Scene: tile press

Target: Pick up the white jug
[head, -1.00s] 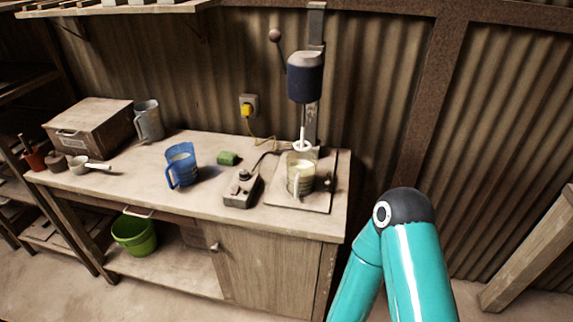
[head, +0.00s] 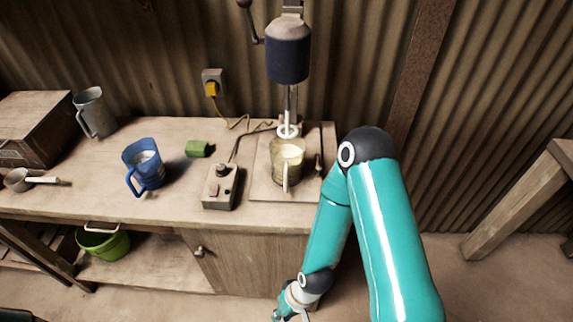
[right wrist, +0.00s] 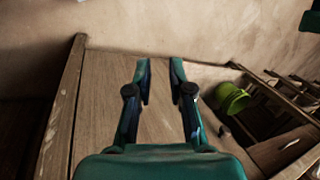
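The white jug (head: 287,172) looks cream and partly see-through, with its handle toward me. It stands upright on the base board under the mixer, whose white mixing head (head: 288,131) is at or just above its mouth; I cannot tell whether it reaches inside. My right gripper (right wrist: 160,72) is open and empty in the right wrist view, facing the wooden cabinet front. In the head view my right wrist is low at the bottom edge, below and well apart from the jug. My left gripper is not in view.
A blue jug (head: 143,172), green block (head: 198,149), control box (head: 220,186) and grey jug (head: 94,113) stand left of the white jug. The mixer motor (head: 288,52) hangs above it. A green bucket (head: 104,243) is on the lower shelf. The workbench's front strip (head: 180,212) is clear.

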